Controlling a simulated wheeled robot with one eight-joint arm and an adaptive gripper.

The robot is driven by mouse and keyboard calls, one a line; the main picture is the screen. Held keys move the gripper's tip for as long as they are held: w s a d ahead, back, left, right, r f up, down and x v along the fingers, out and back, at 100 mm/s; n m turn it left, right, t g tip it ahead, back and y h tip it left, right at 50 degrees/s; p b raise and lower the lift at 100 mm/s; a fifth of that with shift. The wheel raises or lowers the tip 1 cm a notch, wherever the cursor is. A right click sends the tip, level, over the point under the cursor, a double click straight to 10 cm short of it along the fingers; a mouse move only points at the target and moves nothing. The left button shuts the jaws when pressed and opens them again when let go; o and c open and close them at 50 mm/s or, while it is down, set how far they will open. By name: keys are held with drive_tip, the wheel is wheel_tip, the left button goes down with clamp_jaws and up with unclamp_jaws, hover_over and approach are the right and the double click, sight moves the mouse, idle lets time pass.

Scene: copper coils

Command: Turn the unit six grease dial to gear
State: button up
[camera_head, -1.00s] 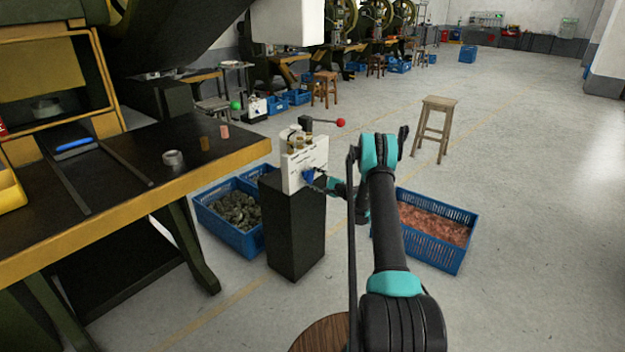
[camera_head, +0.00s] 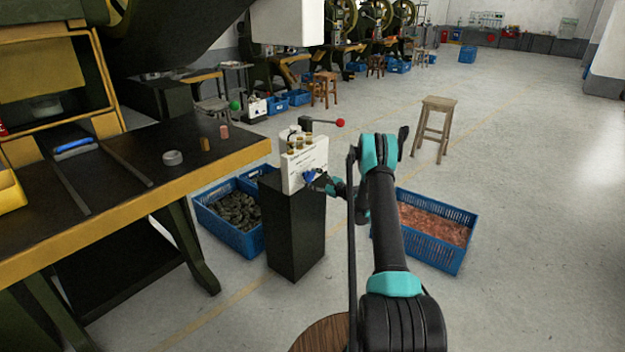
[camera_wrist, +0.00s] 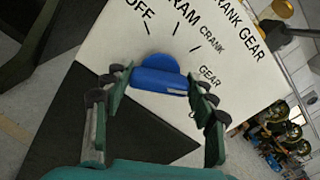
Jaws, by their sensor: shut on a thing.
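The blue grease dial (camera_wrist: 160,76) sits on the front face of a white box (camera_head: 304,160), which stands on a black pedestal (camera_head: 296,230). In the wrist view the labels OFF, RAM, CRANK and GEAR fan around the dial, with GEAR to its right. The bar lies roughly across the picture; I cannot tell which end is the pointer. In the head view my gripper (camera_head: 320,182) is at the box front and partly covers the dial.
A lever with a red knob (camera_head: 340,122) sticks out above the box. Blue crates stand left (camera_head: 232,238) and right (camera_head: 432,258) of the pedestal. A workbench (camera_head: 130,195) fills the left. A wooden stool (camera_head: 436,104) stands behind; the floor at right is clear.

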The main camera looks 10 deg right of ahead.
idle(0.3)
drive_tip(key=o, duration=1.2)
drive_tip(key=shift+c, duration=0.2)
drive_tip(key=v, duration=1.2)
